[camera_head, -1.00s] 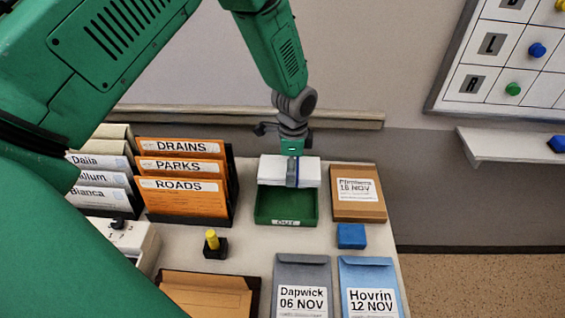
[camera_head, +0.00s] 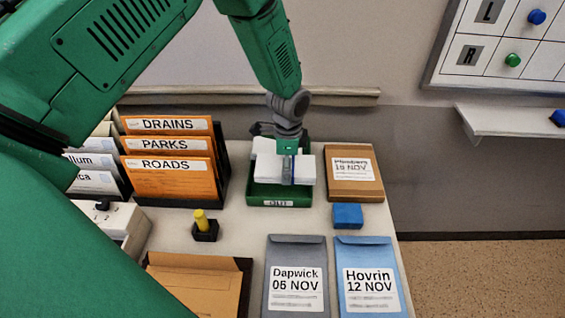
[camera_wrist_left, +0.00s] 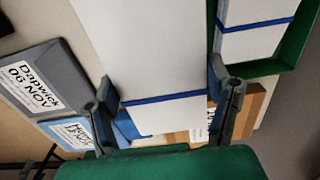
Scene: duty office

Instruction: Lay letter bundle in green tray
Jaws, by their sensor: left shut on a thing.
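My left gripper (camera_head: 290,168) is shut on a white letter bundle (camera_head: 303,172) with a blue band. In the left wrist view, its fingers (camera_wrist_left: 165,98) grip the held bundle (camera_wrist_left: 140,45) from both sides. The head view shows this bundle over the green tray (camera_head: 257,201), which has an OUT label on its front. How far it is above the tray floor is unclear. A second white bundle (camera_head: 263,147) with a blue band lies in the tray behind it; it also shows in the left wrist view (camera_wrist_left: 252,40), inside the tray wall (camera_wrist_left: 296,45).
Orange folders (camera_head: 170,182) stand left. A yellow-handled stamp (camera_head: 201,220), grey envelope (camera_head: 296,255) and blue envelope (camera_head: 366,255) are in front. Bare table lies between stamp and tray.

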